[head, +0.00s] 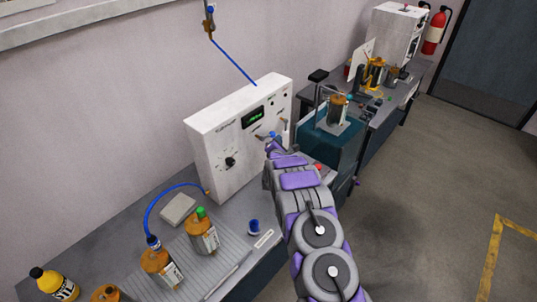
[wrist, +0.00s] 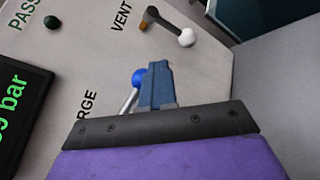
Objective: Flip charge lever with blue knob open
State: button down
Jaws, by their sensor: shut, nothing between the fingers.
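The charge lever's blue knob (wrist: 138,77) shows in the wrist view on its metal shaft (wrist: 127,103), in front of the panel and beside the partly hidden "CHARGE" label. My gripper (wrist: 157,68) is shut and empty, its blue fingertips just right of the knob. They overlap or nearly meet in the picture; I cannot tell whether they touch. In the head view my gripper (head: 271,137) is at the right part of the white control box's front (head: 214,145). The knob is hard to tell from the blue fingers there.
The vent lever with a white knob (wrist: 187,38) is close at upper right in the wrist view. A green display (head: 252,117) is on the box. A teal-walled stand (head: 328,145) holding a bottle is to the right. Brown bottles (head: 202,237) stand front left. Floor on the right is clear.

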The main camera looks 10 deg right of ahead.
jog(key=shift+w+a, duration=0.1)
jog(key=shift+a, duration=0.35)
jog(key=s, duration=1.2)
jog(key=shift+p, duration=0.4)
jog(key=shift+d, duration=0.25)
jog(key=shift+a, duration=0.1)
